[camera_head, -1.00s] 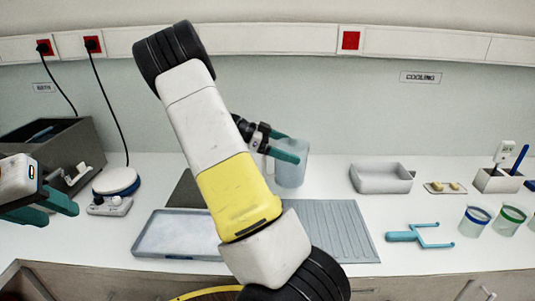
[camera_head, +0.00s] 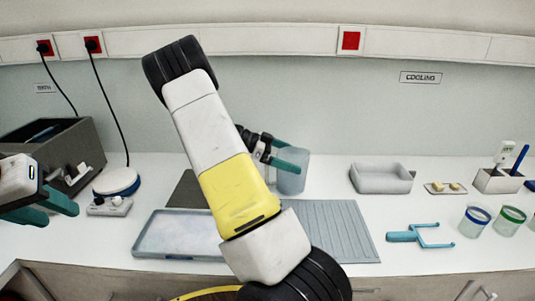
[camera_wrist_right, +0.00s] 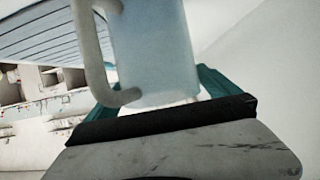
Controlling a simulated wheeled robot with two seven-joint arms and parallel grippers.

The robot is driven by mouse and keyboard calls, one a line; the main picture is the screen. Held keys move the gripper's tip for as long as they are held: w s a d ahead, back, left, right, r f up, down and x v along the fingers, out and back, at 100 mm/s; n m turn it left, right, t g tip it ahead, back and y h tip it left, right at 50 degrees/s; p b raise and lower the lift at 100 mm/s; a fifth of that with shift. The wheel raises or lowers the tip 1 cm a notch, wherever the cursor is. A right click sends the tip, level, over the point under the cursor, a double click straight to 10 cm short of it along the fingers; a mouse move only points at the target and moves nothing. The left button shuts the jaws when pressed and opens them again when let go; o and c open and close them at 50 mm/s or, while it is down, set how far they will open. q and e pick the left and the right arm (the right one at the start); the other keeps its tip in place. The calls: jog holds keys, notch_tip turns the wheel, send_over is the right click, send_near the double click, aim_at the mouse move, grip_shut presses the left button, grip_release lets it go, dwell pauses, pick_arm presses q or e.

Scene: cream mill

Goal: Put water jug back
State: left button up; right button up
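The water jug (camera_head: 293,181) is a translucent pale-blue vessel near the back of the counter, behind the ribbed mat. My right gripper (camera_head: 284,160) has its teal fingers on either side of the jug, shut on its body. In the right wrist view the jug (camera_wrist_right: 155,50) fills the space between the fingers (camera_wrist_right: 160,92), with its pale handle at the left. The jug looks upright; I cannot tell whether its base touches the counter. My left gripper (camera_head: 45,209) is at the far left edge, open and empty, its fingers apart.
A ribbed grey-blue mat (camera_head: 345,232) and a shallow tray (camera_head: 180,236) lie in front. My right arm hides part of the middle. A grey bin (camera_head: 382,178), teal forked tool (camera_head: 405,236) and banded beakers (camera_head: 473,222) stand right. A round scale (camera_head: 116,183) is left.

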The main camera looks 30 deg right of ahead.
jog(key=shift+w+a+r, duration=0.1)
jog(key=shift+r, duration=0.05)
jog(key=v, duration=1.1)
jog(key=s+a+r+n+t+y, duration=0.3)
jog(key=s+a+n+t+y, duration=0.1)
jog(key=s+a+n, duration=0.2)
jog(key=s+a+r+n+t+y, duration=0.4)
jog(key=s+a+n+y, duration=0.1)
jog(key=s+n, duration=0.4)
jog(key=s+a+r+n+t+y, duration=0.3)
jog(key=s+a+n+t+y, duration=0.1)
jog(key=s+a+n, duration=0.4)
jog(key=shift+r+n+t+y, duration=0.3)
jog(key=shift+n+t+y, duration=0.1)
jog(key=shift+n, duration=0.4)
